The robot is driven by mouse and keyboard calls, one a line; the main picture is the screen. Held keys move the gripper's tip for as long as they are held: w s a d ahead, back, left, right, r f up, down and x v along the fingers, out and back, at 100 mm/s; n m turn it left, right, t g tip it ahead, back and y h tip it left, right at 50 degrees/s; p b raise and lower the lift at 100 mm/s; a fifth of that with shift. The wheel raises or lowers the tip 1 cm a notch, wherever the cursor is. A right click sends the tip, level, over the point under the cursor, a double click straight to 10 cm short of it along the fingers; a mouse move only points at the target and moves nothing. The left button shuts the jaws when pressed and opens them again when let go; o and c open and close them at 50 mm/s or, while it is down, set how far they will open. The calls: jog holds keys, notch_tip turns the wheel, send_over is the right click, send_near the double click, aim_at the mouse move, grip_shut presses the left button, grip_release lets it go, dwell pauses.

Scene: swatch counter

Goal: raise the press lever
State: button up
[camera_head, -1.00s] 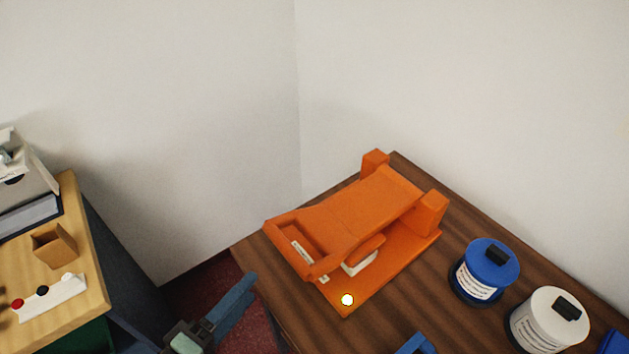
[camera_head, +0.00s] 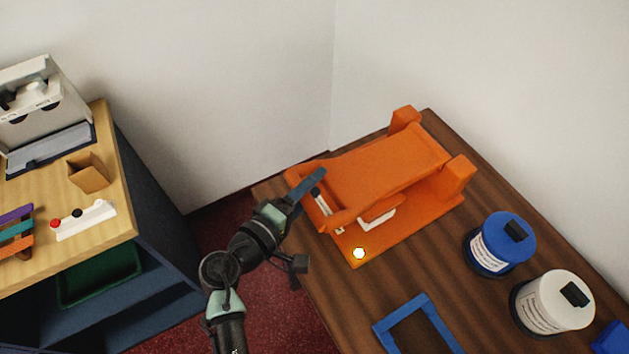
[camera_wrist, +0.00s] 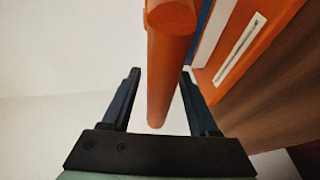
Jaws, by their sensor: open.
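The orange press (camera_head: 405,222) stands on the brown counter. Its broad lever (camera_head: 390,165) slopes over the base, with the hinge posts at the back right and the handle end at the left. My gripper (camera_head: 312,182) is at that handle end. In the wrist view my gripper (camera_wrist: 160,74) is open, with one finger on each side of the orange handle bar (camera_wrist: 168,85). The bar lies between the fingers, and a gap shows on its left side. Contact on the right cannot be told. A white block (camera_head: 378,217) is partly hidden under the lever.
A lit button (camera_head: 359,253) is at the base's front corner. A blue-lidded jar (camera_head: 500,243), a white-lidded jar (camera_head: 552,302) and a blue frame (camera_head: 383,332) are on the counter. White walls stand behind. A wooden desk (camera_head: 110,235) is at the left, across a gap.

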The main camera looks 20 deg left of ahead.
jog(key=shift+w+d, duration=0.15)
jog(key=shift+w, duration=0.25)
grip_shut()
jog(key=shift+w+r, duration=0.1)
jog(key=shift+r, duration=0.15)
dwell(0.9)
